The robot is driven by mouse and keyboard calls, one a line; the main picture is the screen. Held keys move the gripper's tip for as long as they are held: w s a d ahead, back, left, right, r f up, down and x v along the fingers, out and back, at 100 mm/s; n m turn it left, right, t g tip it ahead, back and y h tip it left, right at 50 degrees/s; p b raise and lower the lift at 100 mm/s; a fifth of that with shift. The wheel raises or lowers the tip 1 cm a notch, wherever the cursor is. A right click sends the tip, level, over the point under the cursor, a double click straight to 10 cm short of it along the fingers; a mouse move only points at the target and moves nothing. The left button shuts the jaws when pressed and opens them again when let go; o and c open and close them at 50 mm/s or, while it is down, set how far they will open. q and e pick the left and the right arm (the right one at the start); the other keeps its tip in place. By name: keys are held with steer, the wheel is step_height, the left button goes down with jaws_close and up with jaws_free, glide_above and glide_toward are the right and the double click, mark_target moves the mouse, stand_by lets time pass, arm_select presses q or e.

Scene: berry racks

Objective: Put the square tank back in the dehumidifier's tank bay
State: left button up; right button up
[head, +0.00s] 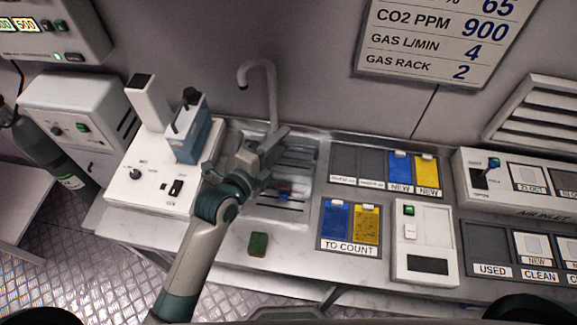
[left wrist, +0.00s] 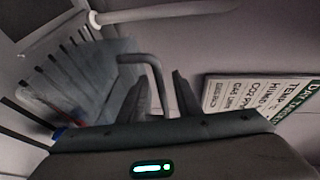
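My left gripper (head: 282,143) is over the metal sink (head: 292,210), close to the tap (head: 262,85). A white vented cabinet (head: 80,105) at the far left could be the dehumidifier; no open tank bay is clear. My right gripper is not in view.
Blue and yellow cards lie in a TO COUNT tray (head: 348,248) right of the sink. A white device (head: 425,240) stands beside it. A green pad (head: 258,244) lies on the front counter. A gas cylinder (head: 42,140) stands at the far left.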

arm_select(q)
steer(key=shift+c, duration=0.7)
jaws_close()
stand_by(0.8)
